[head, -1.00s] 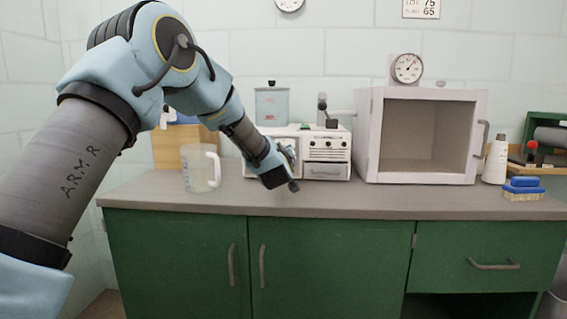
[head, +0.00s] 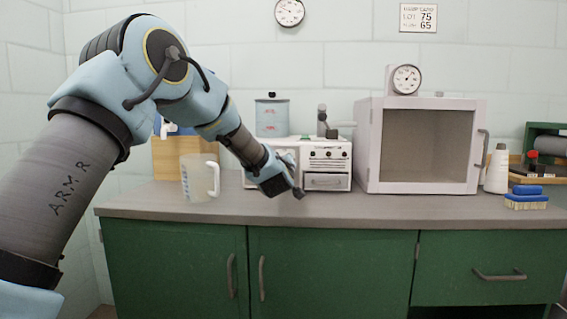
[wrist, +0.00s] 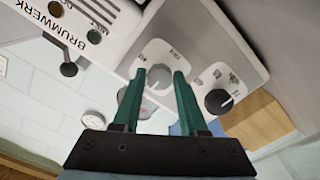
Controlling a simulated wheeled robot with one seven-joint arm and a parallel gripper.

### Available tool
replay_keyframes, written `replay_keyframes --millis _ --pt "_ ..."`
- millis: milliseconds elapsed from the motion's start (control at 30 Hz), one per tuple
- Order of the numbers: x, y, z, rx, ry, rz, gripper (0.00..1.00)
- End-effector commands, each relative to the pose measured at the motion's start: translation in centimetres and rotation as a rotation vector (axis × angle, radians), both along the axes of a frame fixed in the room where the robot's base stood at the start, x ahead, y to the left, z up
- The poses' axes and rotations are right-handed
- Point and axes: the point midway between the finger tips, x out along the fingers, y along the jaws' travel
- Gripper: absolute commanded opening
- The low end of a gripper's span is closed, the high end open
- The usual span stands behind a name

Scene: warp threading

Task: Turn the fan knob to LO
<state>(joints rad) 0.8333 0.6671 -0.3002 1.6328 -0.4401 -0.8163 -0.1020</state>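A pale round knob (wrist: 158,77) on a white plate shows between my fingertips. A dark knob (wrist: 220,101) with a white pointer mark sits to its right. In the head view my gripper (head: 290,187) hides the machine's left front.
A clear jug (head: 193,178) stands left of the machine. A large open-fronted white cabinet (head: 372,165) with a gauge (head: 405,79) on top stands to the right. The counter front (head: 350,207) is clear.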

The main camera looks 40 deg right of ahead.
Motion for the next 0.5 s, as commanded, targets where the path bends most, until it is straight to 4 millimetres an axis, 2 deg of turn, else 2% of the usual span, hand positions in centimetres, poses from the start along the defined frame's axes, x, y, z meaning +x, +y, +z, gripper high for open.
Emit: replay_keyframes --millis 33,200,500 --pt "0.01 0.01 -0.02 0.0 0.0 0.0 0.49" --pt "0.02 0.0 0.02 0.0 -0.001 0.001 0.68" --pt "-0.2 0.17 0.05 0.001 -0.002 0.0 0.68"
